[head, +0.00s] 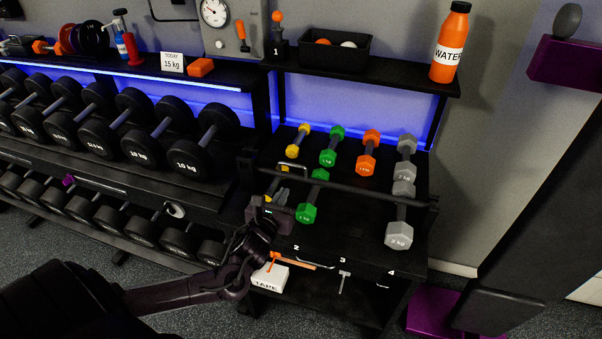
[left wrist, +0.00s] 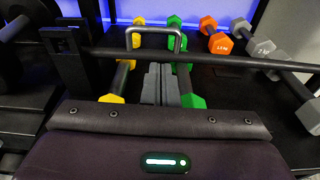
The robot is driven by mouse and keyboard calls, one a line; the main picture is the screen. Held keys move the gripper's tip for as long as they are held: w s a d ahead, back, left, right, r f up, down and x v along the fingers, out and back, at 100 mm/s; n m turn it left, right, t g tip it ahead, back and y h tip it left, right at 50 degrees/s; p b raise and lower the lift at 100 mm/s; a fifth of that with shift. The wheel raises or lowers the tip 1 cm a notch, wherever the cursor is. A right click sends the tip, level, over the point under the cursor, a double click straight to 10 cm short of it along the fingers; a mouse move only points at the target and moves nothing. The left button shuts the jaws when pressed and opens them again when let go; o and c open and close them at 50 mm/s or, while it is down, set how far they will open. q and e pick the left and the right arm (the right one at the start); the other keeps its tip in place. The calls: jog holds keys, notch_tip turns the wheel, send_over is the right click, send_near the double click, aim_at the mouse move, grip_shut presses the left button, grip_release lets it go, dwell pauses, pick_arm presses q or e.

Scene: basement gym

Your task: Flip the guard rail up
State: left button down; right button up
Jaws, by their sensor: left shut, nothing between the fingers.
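My left gripper (head: 281,193) is shut and empty, close to the rail just below the handle. In the left wrist view its grey fingertips (left wrist: 161,80) point at the rail beneath the handle; whether they touch it I cannot tell. My right gripper is out of view.
Yellow, green (head: 328,158), orange (head: 367,152) and grey (head: 400,232) dumbbells stand behind and under the rail. A rack of black dumbbells (head: 140,150) is at left. An upper shelf holds an orange water bottle (head: 450,45). Hooks and a tape box (head: 268,277) are below.

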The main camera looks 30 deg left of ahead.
pick_arm(q)
jog(key=shift+s+a+r, duration=0.1)
jog(key=shift+s, duration=0.05)
jog(key=p+x, duration=0.1)
jog(key=x, duration=0.9)
